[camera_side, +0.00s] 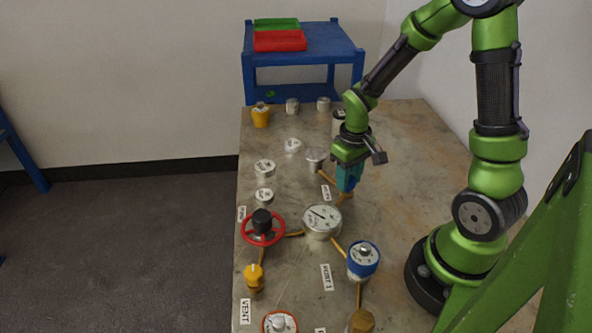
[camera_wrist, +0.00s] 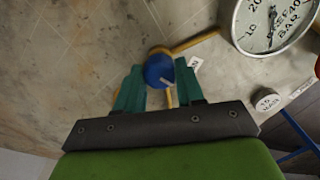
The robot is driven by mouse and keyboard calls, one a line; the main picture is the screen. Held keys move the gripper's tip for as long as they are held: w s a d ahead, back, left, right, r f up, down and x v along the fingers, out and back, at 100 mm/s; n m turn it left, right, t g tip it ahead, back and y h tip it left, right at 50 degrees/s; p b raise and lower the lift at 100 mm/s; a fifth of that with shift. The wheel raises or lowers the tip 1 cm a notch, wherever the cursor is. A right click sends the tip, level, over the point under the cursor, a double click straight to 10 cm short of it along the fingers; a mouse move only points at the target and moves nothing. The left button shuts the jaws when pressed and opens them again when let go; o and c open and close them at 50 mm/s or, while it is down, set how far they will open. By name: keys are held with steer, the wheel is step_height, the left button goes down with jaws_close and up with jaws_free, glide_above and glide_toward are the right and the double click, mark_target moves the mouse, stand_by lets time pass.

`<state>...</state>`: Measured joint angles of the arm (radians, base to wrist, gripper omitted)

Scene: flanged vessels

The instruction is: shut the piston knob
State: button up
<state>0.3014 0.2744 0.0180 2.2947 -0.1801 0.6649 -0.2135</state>
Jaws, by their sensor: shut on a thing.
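A round blue knob (camera_wrist: 158,69) sits between the teal fingertips of my gripper (camera_wrist: 161,84) in the wrist view. Brass pipes run from it, and a small white label lies on its right. I take it to be the piston knob, though the label is too small to read. A thin pale line shows on the knob's near edge. In the side view my gripper (camera_side: 347,186) points down at the pipework right of the middle, and its fingers mostly hide the knob. The fingers are shut on the knob.
A pressure gauge (camera_side: 322,220) stands close in front of my gripper. A red handwheel (camera_side: 262,228), a blue-rimmed vessel (camera_side: 363,260) and a yellow valve (camera_side: 254,277) stand nearer the camera. Several silver lidded vessels stand left and behind. A blue table (camera_side: 335,45) with trays is at the back.

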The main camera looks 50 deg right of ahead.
steer(key=shift+n, duration=1.2)
steer(key=o, duration=1)
steer(key=shift+o, duration=0.2)
steer(key=shift+r, duration=0.15)
step_height(320, 180, up, 17)
